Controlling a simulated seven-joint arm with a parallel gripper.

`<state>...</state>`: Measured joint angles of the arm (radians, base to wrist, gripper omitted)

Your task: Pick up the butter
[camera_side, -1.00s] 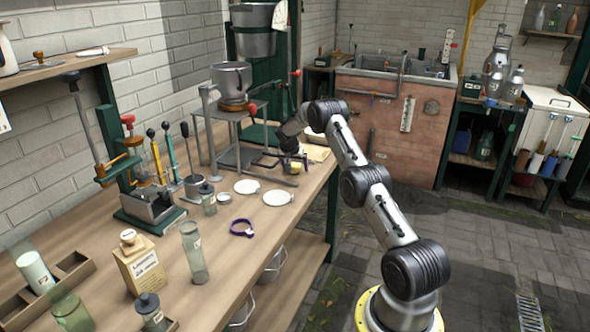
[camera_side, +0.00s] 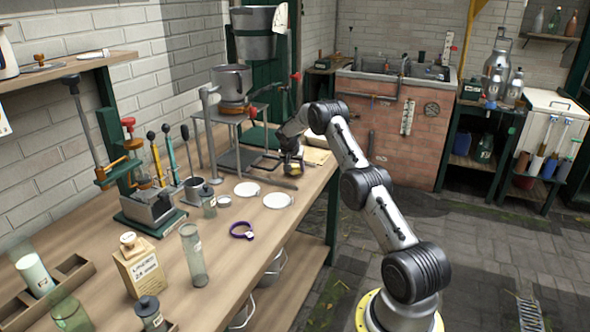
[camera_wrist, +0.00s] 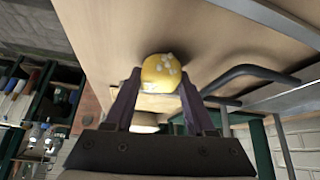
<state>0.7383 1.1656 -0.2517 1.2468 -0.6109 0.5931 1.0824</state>
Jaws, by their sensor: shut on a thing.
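The butter (camera_wrist: 160,72) is a rounded yellow lump with pale whitish patches. In the wrist view it sits between the two fingertips of my gripper (camera_wrist: 159,84), which is shut on it. In the side view my gripper (camera_side: 292,168) is low over the far right part of the bench, beside the metal stand. The butter is small and mostly hidden there. I cannot tell whether it still touches the bench top.
The metal stand (camera_side: 238,162) bearing a pot (camera_side: 231,80) is close on the left of my gripper. Two white discs (camera_side: 278,200) and a purple ring (camera_side: 241,229) lie nearer on the bench (camera_side: 300,210). The bench's right edge is close by.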

